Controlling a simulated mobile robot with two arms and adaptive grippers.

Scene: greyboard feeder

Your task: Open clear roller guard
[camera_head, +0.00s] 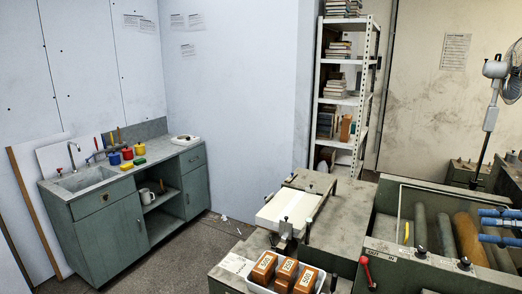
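The clear roller guard (402,206) seems to be the see-through, pale-edged panel over the roller bay of the green machine at the right. It looks down over the bay, but its clear surface is hard to make out. Grey-green rollers (420,226) and an orange-brown roller (468,238) show in the bay. My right gripper (483,227) comes in from the right edge, with blue fingers apart and nothing between them. It appears over the right part of the bay; I cannot tell whether it touches the guard. My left gripper is out of view.
A red-knobbed lever (365,262) and black knobs (420,252) are on the machine front. A white tray (258,284) holds orange-brown boxes (286,275). A white board stack (291,212) lies on the feeder table. A fan (512,75) stands behind.

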